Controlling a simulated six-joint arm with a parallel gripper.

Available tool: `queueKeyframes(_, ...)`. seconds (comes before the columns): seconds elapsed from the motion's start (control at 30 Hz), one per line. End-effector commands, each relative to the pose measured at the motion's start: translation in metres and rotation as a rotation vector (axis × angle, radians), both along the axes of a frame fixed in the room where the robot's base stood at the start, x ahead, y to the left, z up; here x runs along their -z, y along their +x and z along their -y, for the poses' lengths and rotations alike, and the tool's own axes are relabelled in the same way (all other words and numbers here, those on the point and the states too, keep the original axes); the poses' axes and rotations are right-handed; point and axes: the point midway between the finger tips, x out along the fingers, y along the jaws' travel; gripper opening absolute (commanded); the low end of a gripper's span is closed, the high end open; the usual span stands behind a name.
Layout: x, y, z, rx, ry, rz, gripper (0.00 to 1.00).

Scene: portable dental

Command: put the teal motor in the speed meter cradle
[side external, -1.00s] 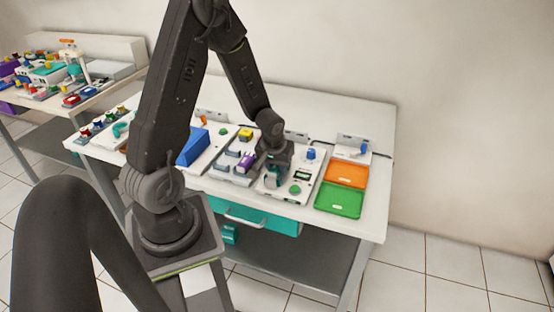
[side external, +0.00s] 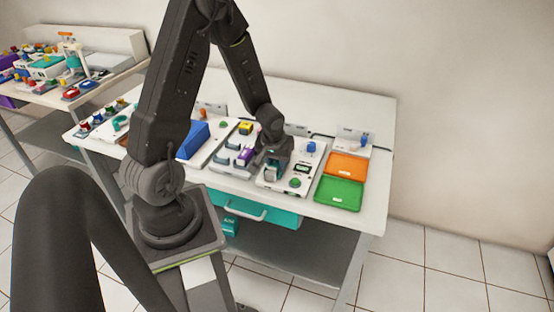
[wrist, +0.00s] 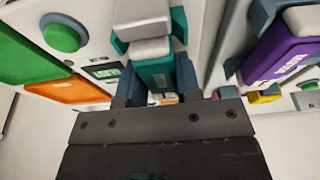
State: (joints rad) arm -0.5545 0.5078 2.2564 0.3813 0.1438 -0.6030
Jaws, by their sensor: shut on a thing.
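The teal motor (wrist: 155,72) has a pale grey end and is between the jaws of my gripper (wrist: 157,88) in the wrist view. My gripper (side external: 271,160) is shut on it, low over the left part of the white speed meter unit (side external: 309,168). Blue-grey upright walls of the cradle (wrist: 186,72) show close beside the motor. The motor looks lined up between them, but whether it rests on the bottom cannot be told. In the side view, the gripper hides most of the motor and cradle.
A purple motor (wrist: 285,50) lies in a neighbouring holder. The speed meter unit carries a green button (wrist: 62,37), a small display (wrist: 104,70) and a blue knob (side external: 311,146). Orange (side external: 347,166) and green (side external: 339,192) trays lie to the right. A blue block (side external: 193,140) stands left.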

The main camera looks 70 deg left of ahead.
Motion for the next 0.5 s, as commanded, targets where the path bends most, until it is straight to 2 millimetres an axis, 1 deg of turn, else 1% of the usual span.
queueKeyframes(0.03,-0.0001,0.0002,0.0,0.0,0.001,0.001,0.07)
queueKeyframes(0.07,-0.0001,0.0002,0.0,0.0,0.001,0.001,0.34)
queueKeyframes(0.1,-0.0001,0.0002,0.0,0.0,0.001,0.001,0.38)
queueKeyframes(0.33,0.0,0.0001,-0.0001,0.001,0.0,0.0,0.6)
queueKeyframes(0.5,0.0,0.0001,-0.0001,0.001,0.0,0.0,0.61)
